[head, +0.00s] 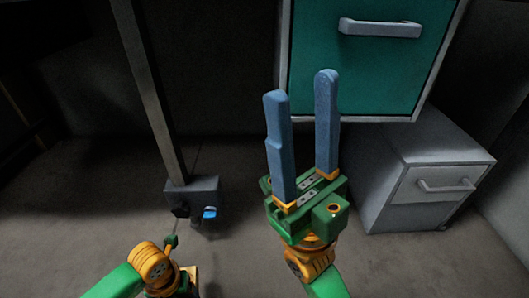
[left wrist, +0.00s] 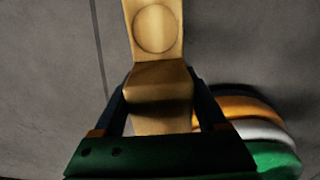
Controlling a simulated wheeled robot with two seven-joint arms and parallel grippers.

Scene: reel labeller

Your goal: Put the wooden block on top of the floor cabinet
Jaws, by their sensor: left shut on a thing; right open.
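The wooden block (left wrist: 158,80) is light tan with a round outline on one face. In the left wrist view it sits between the two dark fingers of my left gripper (left wrist: 160,104), which is shut on it. In the head view my left arm is at the lower left, and its fingers and the block cannot be made out clearly. The floor cabinet (head: 428,148) is a low grey box on the floor at the right, with a handled front; its top looks bare. My right gripper (head: 301,87) is open and empty, its blue fingers apart, left of the cabinet.
A teal drawer front (head: 370,65) with a grey handle is above and behind the right gripper, its lower edge close to the floor cabinet. A slanting grey post (head: 150,90) ends at a small grey box (head: 196,190) on the left. Floor between is clear.

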